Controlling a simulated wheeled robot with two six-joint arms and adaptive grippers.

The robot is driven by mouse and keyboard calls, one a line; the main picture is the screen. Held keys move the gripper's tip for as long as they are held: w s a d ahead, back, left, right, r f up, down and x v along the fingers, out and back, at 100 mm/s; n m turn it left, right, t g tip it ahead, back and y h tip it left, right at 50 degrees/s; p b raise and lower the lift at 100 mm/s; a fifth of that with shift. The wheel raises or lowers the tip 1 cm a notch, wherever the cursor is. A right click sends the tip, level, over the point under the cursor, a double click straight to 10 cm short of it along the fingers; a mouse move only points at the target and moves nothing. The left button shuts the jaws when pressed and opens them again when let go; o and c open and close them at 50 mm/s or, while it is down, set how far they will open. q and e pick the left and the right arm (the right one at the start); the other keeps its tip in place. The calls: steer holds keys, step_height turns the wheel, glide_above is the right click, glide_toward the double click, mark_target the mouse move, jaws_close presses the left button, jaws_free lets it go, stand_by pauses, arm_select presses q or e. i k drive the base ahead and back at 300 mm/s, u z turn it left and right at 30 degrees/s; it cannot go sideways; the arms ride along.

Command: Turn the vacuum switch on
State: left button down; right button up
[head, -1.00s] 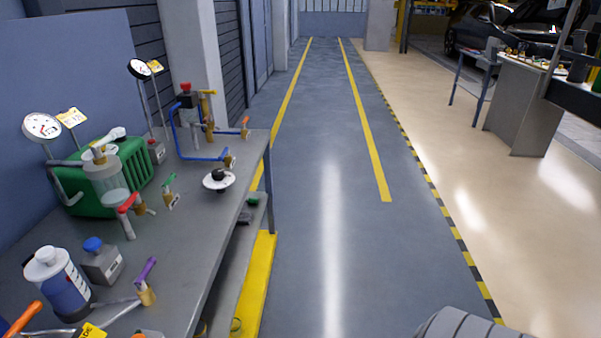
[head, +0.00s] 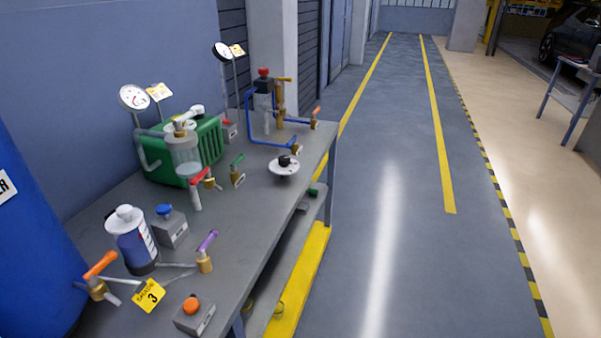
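Which part is the vacuum switch I cannot tell; no label reads that way. On the bench, a grey box with a blue button (head: 170,228) stands beside the white-capped bottle. A grey box with an orange button (head: 195,316) is at the front edge. A small grey box with a red top (head: 228,130) is beside the green machine (head: 209,143), which has a glass jar (head: 184,157) in front and a white gauge (head: 133,97) above. Neither of my grippers shows in the head view.
The grey bench (head: 262,212) runs along the left wall. A blue drum (head: 35,235) stands at the near left. A blue-filled bottle (head: 133,245), several coloured valves and a yellow tag (head: 149,295) are on the bench. The floor lane (head: 385,190) to the right is clear.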

mark_target(284, 160)
steer(key=z, duration=0.05)
steer(key=k, duration=0.5)
steer(key=z, duration=1.1)
steer(key=i, duration=2.15)
steer(key=u, duration=3.45)
